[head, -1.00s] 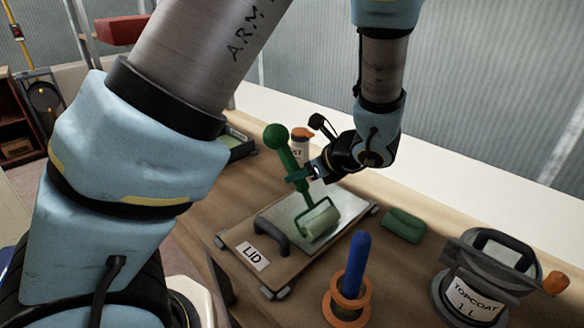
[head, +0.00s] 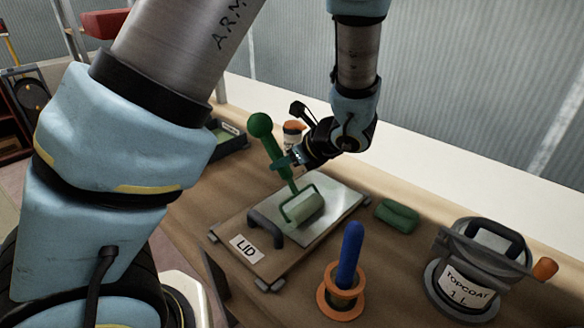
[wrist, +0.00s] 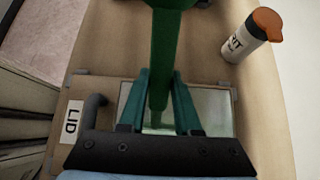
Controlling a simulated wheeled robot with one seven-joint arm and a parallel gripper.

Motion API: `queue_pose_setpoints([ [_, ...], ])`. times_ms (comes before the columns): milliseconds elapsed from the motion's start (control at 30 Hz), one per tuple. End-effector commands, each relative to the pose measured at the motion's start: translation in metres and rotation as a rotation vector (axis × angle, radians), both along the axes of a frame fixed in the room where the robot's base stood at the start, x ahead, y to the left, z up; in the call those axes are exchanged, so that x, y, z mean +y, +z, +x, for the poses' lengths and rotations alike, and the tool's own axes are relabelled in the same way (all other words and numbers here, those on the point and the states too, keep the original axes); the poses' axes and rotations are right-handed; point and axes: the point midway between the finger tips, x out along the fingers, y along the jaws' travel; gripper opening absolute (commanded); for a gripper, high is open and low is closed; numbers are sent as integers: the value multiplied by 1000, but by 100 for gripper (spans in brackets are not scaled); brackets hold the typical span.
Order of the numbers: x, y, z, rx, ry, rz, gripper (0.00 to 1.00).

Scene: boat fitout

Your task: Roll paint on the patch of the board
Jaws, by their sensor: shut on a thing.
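My gripper (head: 287,163) is shut on the handle of a green paint roller (head: 268,138), and the handle also fills the middle of the wrist view (wrist: 159,75). The roller is tilted, with its ball end up. The board (head: 283,256) is brown, with a LID label and a dark handle (head: 265,229), and lies on the bench. In the wrist view the sleeve is hidden behind the handle and fingers.
A blue-handled tool in an orange-rimmed holder (head: 327,294) stands in front of the board. A TOPCOAT tin (head: 461,290) is at the right, and a green block (head: 397,215) lies right of the board. A bottle with an orange cap (wrist: 244,38) and a dark tray (head: 229,142) are behind.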

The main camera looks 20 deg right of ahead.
Motion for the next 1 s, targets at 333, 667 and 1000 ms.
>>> queue_pose_setpoints([
  [333, 1, 0, 3, -1, 0, 0, 0],
  [667, 18, -2, 33, -1, 3, 0, 0],
  [1000, 23, -2, 43, 2, -1, 1, 0],
])
